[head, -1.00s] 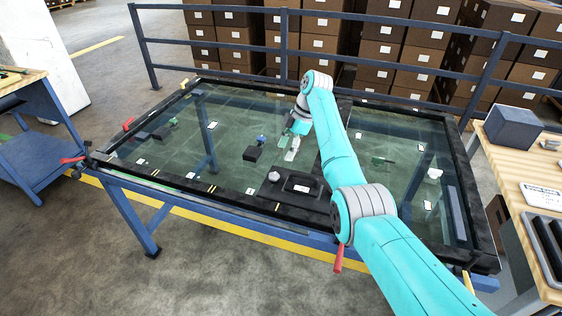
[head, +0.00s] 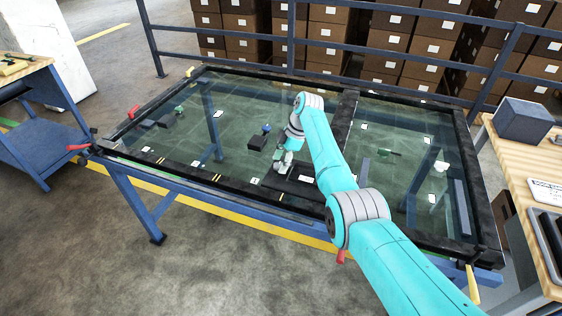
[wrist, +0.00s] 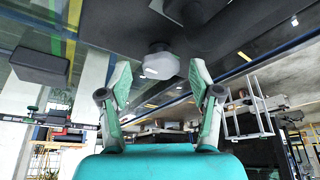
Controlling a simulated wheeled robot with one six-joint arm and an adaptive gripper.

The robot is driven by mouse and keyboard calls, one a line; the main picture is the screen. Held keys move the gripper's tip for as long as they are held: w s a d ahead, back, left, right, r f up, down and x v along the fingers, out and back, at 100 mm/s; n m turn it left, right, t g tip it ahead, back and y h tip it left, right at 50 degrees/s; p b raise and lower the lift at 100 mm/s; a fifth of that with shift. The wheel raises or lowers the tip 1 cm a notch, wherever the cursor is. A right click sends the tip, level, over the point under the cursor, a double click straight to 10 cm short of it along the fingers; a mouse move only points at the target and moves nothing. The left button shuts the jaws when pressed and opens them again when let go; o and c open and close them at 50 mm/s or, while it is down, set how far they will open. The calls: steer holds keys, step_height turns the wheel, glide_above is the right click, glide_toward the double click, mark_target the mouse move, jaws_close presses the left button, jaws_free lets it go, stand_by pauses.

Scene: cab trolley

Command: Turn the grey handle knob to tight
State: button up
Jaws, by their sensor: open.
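The grey handle knob (wrist: 160,65) is faceted and sits on a dark panel. In the wrist view it is just beyond the fingertips, in the gap between them. My gripper (wrist: 160,76) is open, with one finger on each side of that gap, and holds nothing. I see no clear contact between fingers and knob. In the head view my gripper (head: 281,168) is at the black handle plate (head: 299,188) near the front of the glazed frame. There it hides the knob, and I cannot make out any tight marking.
The glazed frame has a raised black rim (head: 240,192). Small dark blocks (head: 173,117) lie on the glass to the left. A wooden bench with a grey box (head: 523,121) stands at the right. A blue railing (head: 390,80) and stacked cartons are behind.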

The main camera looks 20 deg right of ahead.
steer(key=c, duration=1.1)
steer(key=shift+c, duration=0.2)
